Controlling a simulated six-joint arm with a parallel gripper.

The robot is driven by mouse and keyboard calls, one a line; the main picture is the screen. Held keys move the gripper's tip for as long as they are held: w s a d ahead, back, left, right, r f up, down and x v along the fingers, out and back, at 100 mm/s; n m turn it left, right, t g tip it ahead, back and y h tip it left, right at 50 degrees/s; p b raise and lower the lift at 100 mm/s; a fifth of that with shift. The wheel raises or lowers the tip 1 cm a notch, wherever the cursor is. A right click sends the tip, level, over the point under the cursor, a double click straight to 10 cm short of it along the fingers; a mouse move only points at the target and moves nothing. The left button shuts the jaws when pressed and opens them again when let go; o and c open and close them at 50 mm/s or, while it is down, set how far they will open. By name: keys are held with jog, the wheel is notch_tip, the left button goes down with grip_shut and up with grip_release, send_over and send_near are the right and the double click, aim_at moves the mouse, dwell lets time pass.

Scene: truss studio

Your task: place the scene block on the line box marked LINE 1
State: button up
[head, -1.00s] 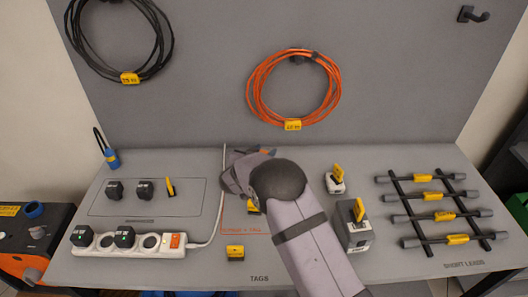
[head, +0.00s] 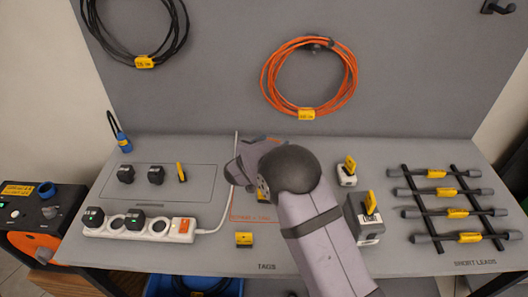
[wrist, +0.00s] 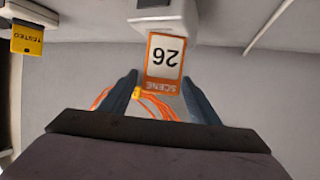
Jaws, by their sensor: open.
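In the wrist view, an orange-bordered card marked SCENE 26 (wrist: 164,65) appears upside down against a white block (wrist: 165,20). My gripper (wrist: 159,78) is open, with one finger on each side of the card's lower part in the picture; I cannot tell whether they touch it. In the head view my gripper (head: 246,182) is over the middle of the bench, and my wrist hides most of what is under it. Two boxes with yellow tags stand to its right, a small white one (head: 346,181) and a larger grey one (head: 364,232). I cannot read LINE 1 on either.
A power strip (head: 140,229) with black plugs lies at the left. Short leads (head: 440,212) lie on a black rack at the right. A small yellow-tagged block (head: 243,240) sits near the front edge. An orange cable coil (head: 310,80) hangs on the back panel.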

jog(key=b+v, duration=0.1)
jog(key=v, duration=0.7)
jog(key=shift+s+a+b, duration=0.15)
jog(key=shift+s+b, duration=0.2)
jog(key=shift+r, duration=0.15)
jog(key=s+d+f+n+g+y, duration=0.1)
jog(key=s+d+g, duration=0.3)
jog(key=s, duration=0.7)
jog(key=s+d+f+n+g+y, duration=0.2)
jog(key=s+d, duration=0.5)
jog(key=s, duration=0.4)
jog(key=s+d+f+n+g+y, duration=0.1)
jog(key=s+d+f+g, duration=0.3)
jog(key=s, duration=0.7)
jog(key=shift+d+g+y, duration=0.5)
jog(key=shift+d+g, duration=0.5)
jog(key=shift+g, duration=0.2)
jog(key=shift+f, duration=0.1)
